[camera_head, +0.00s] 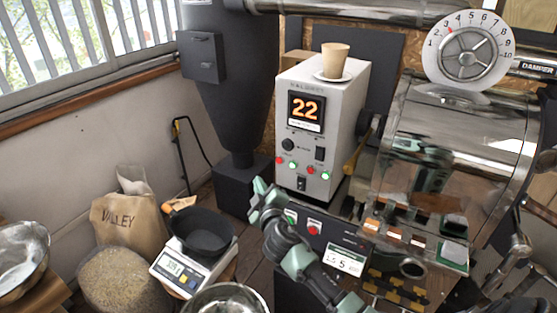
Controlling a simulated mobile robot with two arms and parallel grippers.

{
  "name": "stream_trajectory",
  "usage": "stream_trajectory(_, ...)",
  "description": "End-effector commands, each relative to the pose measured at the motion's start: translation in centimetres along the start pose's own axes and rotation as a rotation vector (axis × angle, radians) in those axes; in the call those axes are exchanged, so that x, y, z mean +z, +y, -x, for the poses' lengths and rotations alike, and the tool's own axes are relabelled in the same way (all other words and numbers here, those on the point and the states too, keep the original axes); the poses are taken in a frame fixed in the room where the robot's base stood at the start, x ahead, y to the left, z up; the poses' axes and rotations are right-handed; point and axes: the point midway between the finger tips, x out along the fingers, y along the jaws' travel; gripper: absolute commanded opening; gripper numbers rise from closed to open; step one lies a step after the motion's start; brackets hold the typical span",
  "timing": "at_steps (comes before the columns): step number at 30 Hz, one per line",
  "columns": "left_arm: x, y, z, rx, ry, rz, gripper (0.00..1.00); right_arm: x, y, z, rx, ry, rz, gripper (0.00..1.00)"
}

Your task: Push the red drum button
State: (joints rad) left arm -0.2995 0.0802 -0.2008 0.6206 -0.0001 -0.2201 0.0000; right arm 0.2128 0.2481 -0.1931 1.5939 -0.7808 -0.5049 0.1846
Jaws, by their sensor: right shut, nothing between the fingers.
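Red buttons show in two places in the head view. One red button (314,228) is on the low black panel (345,243), beside a green one (291,216). The white control box (322,125) above has small red and green buttons on its front. The labels are too small to read, so I cannot tell which is the drum button. My right gripper (262,195) is shut and empty, pointing up, left of the black panel and below the white box. It appears apart from the buttons. My left gripper is not in view.
A cup on a saucer (334,76) stands on the white box. The glass-fronted roaster drum (425,150) and a damper dial (468,50) are at right. A scale (183,275) with a black pan (203,233), a bean sack (125,225) and metal bowls are at left.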

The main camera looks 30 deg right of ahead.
Motion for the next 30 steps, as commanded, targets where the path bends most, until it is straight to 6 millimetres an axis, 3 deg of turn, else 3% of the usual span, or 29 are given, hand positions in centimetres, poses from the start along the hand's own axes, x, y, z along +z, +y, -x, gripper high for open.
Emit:
stream_trajectory(13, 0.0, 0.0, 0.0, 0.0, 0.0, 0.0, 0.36, 0.3, 0.3, -0.4, 0.0, 0.0, 0.0, 0.0)
stream_trajectory(30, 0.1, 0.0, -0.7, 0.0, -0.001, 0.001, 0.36, 4.0, 3.8, -5.4, -0.001, -0.001, 0.0, 0.0)
